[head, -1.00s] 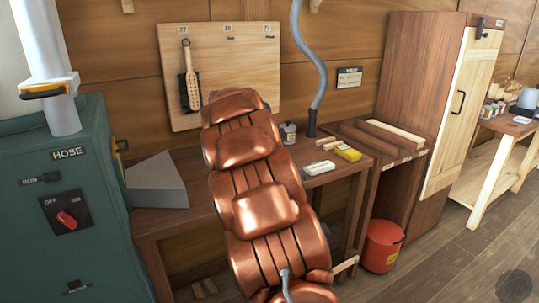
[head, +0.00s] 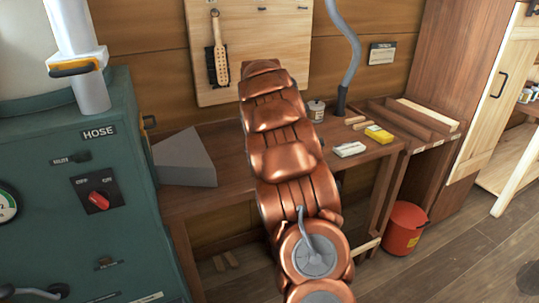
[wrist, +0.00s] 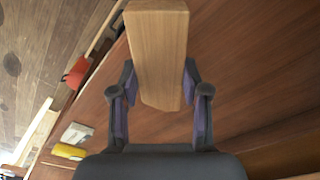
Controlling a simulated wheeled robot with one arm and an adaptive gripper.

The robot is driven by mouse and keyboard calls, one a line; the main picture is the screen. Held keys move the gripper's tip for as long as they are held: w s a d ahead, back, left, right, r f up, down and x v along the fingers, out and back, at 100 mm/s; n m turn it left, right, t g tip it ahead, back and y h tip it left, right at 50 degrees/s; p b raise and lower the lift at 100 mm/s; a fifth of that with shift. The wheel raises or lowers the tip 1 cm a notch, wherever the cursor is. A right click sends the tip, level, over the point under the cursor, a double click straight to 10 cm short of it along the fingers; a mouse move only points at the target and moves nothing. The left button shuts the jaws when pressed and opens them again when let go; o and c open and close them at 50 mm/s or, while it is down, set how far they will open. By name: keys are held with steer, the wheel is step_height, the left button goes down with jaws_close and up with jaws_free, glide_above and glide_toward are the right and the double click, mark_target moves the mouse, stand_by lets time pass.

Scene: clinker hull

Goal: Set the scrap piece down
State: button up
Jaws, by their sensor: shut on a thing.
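The scrap piece (wrist: 157,50) is a pale wooden block in the wrist view. My gripper (wrist: 158,88) is shut on it, with one dark finger on each side. The block points up and away from the palm, over the brown workbench top, which also shows in the head view (head: 222,145). I cannot tell whether the block touches the bench. In the head view my copper arm hides the gripper and the block.
On the bench, a grey wedge (head: 184,160) stands left of my arm. A can (head: 316,111), a white block (head: 350,149) and a yellow block (head: 379,134) are to its right. A red bucket (head: 404,228) stands on the floor. A green hose cabinet (head: 100,210) is at left.

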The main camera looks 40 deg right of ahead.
steer(key=shift+w+d+f+p, duration=0.15)
steer(key=shift+w+d+p, duration=0.15)
steer(key=shift+w+d, duration=0.65)
steer(key=shift+w+d+f+p, duration=0.1)
steer(key=shift+w+d+p, duration=0.4)
steer(key=shift+d, duration=0.9)
steer(key=shift+w+d+f+p, duration=0.15)
steer(key=shift+w+d, duration=0.7)
steer(key=shift+d, duration=0.3)
steer(key=shift+w+d, duration=0.1)
steer(key=shift+d, duration=0.05)
step_height(320, 180, down, 2)
steer(key=shift+f+p, duration=0.1)
steer(key=shift+p, duration=0.3)
steer(key=shift+f, duration=0.65)
steer(key=shift+f, duration=0.2)
steer(key=o, duration=1.2)
steer(key=shift+r, duration=0.15)
